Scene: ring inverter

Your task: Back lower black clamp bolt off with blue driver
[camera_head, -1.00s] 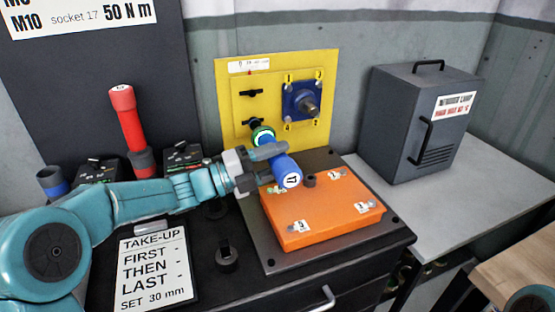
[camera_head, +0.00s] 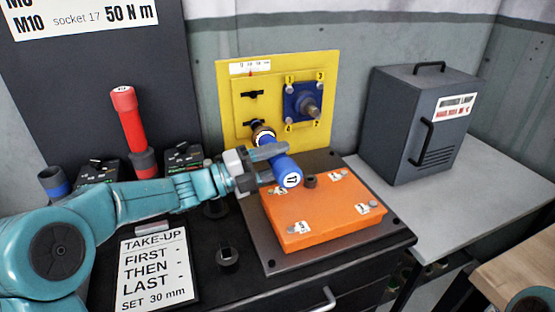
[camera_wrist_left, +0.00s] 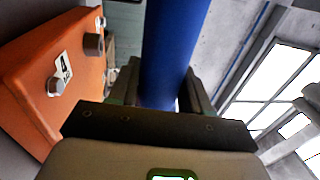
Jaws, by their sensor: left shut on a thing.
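The blue driver (camera_head: 283,168), marked 17 on its near end, is held in my left gripper (camera_head: 273,165), which is shut around its body. The driver points away from me at the yellow panel (camera_head: 325,75). Its ringed far end is at the panel's lower left, just below and right of the lower black clamp (camera_head: 253,123). The clamp's bolt is hidden behind the driver, and I cannot tell whether they touch. The upper black clamp (camera_head: 252,94) is above. In the left wrist view the driver's blue shaft (camera_wrist_left: 172,50) stands between the fingers. My right gripper is not in view.
An orange box (camera_head: 320,215) with numbered bolts lies below the driver on a dark plate. A blue flanged unit (camera_head: 303,100) with a shaft sits on the panel's right. A red driver (camera_head: 127,118) stands at left. A grey cabinet (camera_head: 420,120) stands at right.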

